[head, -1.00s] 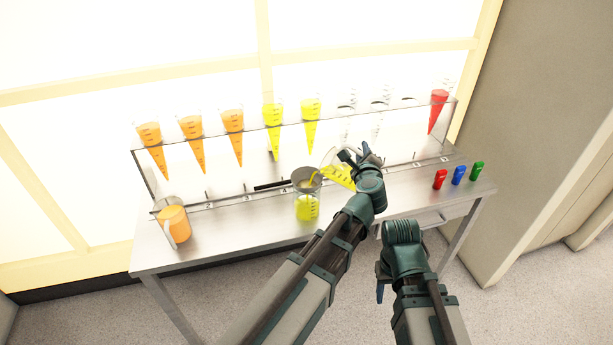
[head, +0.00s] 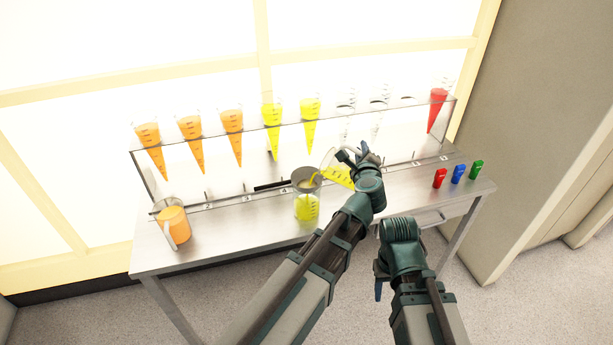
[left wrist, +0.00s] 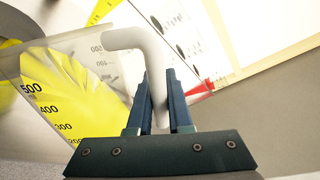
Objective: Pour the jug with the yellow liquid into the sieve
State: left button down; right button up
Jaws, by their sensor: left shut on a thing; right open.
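The clear jug with yellow liquid (head: 338,174) is tilted to the left, its mouth over the sieve (head: 305,178). Yellow liquid shows at the jug's lip, running down into the sieve. The sieve sits on top of a clear vessel (head: 306,208) that holds yellow liquid; its dark handle points left. My left gripper (head: 362,158) is shut on the jug's handle, to the right of the sieve. In the left wrist view its fingers (left wrist: 160,100) close around the white handle (left wrist: 150,50), with the graduated jug wall (left wrist: 65,95) to the left. My right gripper (head: 380,283) is open and empty in front of the table.
A clear rack (head: 225,141) along the back of the table holds several cones with orange, yellow and red liquid; some look empty. A jug with orange liquid (head: 174,222) stands at the left end. Red (head: 439,178), blue (head: 458,174) and green (head: 477,169) objects stand at the right.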

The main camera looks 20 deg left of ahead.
pick_arm(q)
jog(key=shift+a+r+n+p, duration=0.3)
jog(key=shift+r+n+p, duration=0.05)
jog(key=shift+n+p, duration=0.05)
pick_arm(e)
jog(key=shift+w+a+r, duration=0.25)
jog(key=shift+a+r, duration=0.15)
jog(key=shift+a, duration=0.35)
dwell(0.9)
